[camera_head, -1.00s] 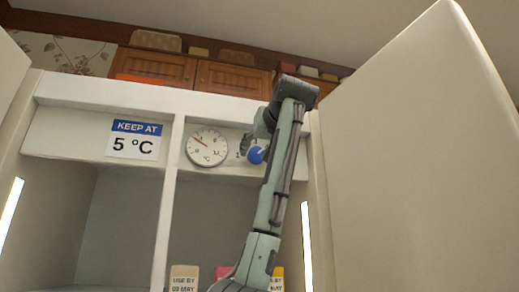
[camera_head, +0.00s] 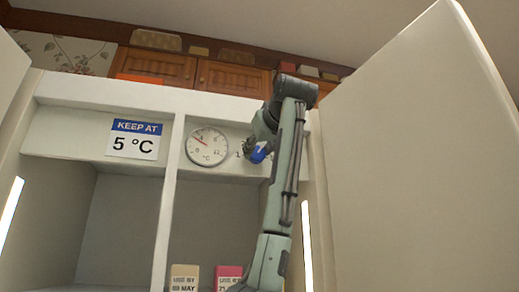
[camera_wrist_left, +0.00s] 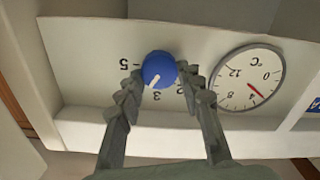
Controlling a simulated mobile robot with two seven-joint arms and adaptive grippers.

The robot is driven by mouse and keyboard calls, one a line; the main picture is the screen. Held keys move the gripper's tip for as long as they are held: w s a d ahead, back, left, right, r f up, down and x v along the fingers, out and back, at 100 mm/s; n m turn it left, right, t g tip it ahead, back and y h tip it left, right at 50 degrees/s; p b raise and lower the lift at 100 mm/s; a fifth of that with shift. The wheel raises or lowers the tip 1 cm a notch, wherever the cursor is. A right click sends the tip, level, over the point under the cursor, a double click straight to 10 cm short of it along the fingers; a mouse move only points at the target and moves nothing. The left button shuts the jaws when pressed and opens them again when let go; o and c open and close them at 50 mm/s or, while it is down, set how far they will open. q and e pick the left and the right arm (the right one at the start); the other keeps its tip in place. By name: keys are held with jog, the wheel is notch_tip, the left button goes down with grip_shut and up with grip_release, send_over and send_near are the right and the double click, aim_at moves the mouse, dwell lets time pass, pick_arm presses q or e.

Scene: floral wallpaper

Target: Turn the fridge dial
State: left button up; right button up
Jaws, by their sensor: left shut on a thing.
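The blue fridge dial (camera_head: 259,153) is on the white panel inside the open fridge, right of the round thermometer (camera_head: 207,146). My left gripper (camera_head: 253,148) is at the dial and partly hides it. In the left wrist view, which is upside down, my left gripper (camera_wrist_left: 158,84) is shut on the dial (camera_wrist_left: 158,68), one finger on each side. The dial's white mark points near the 3, slightly toward the finger-covered part of the scale. The 5 and part of the 2 show. The thermometer's red needle points up and left. My right gripper is not in view.
A sign (camera_head: 136,139) reads "KEEP AT 5 °C". An open white fridge door (camera_head: 415,160) stands close to the right of my arm. Use-by labelled items, one yellowish (camera_head: 184,278) and one pink (camera_head: 228,277), show below.

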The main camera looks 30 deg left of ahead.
pick_arm(q)
jog(key=n, duration=0.5)
jog(key=shift+s, duration=0.1)
jog(key=shift+n, duration=0.3)
dwell(0.4)
jog(key=o, duration=1.2)
jog(key=shift+c, duration=0.2)
jog(key=v, duration=1.2)
